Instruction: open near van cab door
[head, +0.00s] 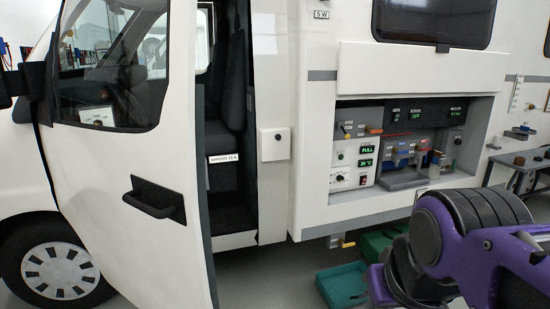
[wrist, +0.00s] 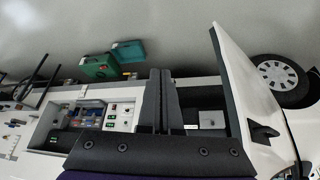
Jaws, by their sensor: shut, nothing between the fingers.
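The near van cab door (head: 120,165) is white, with a dark recessed handle (head: 155,198). It stands swung outward, with a gap between its dark rear edge and the body. The doorway (head: 232,215) shows a dark seat and step. In the wrist view, which is upside down, the door (wrist: 238,85) and its handle (wrist: 263,132) are on the right. My gripper (wrist: 161,72) is shut and empty, its dark fingers together in front of the van side, left of the door in that view. The fingers do not show in the head view.
A service bay (head: 400,150) with panels and displays is right of the doorway. My purple arm covers the lower right. Green crates (head: 342,285) lie on the floor below the bay. The front wheel (head: 60,272) is at lower left. A bench (head: 520,165) stands far right.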

